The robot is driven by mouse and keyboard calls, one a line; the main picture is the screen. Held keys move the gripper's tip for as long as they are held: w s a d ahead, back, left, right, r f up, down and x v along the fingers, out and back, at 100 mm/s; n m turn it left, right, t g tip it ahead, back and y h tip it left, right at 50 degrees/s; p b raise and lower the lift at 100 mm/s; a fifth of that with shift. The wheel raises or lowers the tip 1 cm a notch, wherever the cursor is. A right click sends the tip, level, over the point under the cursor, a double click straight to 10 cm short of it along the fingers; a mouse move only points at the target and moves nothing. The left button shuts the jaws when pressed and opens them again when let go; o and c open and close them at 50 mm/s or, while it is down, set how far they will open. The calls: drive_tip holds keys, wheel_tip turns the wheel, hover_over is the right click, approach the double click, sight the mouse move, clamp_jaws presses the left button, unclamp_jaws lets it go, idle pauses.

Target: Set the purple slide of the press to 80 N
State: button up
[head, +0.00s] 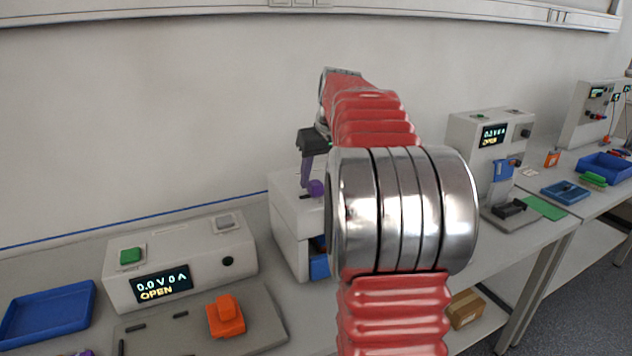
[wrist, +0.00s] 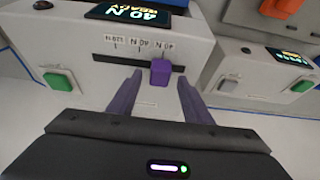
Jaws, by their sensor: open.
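The press (wrist: 80,75) is a white box, also seen in the head view (head: 287,235), where my arm hides its right part. Its purple slide (wrist: 160,72) sits in a dark slot, at the right end of the scale by the 40 N mark. Other marks run to the left, up to 120 N. The press display (wrist: 128,14) reads 40 N, READY. My gripper (wrist: 159,82) is open, its two purple fingers on either side of the slide and pointing at the slot. I cannot tell whether they touch it. In the head view my gripper (head: 309,165) is above the press.
A green button (wrist: 58,82) is on the press, left of the slide. A white cycler unit (head: 185,265) with an orange block (head: 226,316) before it stands left. A blue tray (head: 48,312) lies far left. Another unit (head: 490,140) stands right.

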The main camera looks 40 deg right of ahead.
drive_tip(key=shift+x, duration=1.1)
drive_tip(key=shift+c, duration=0.6)
clamp_jaws()
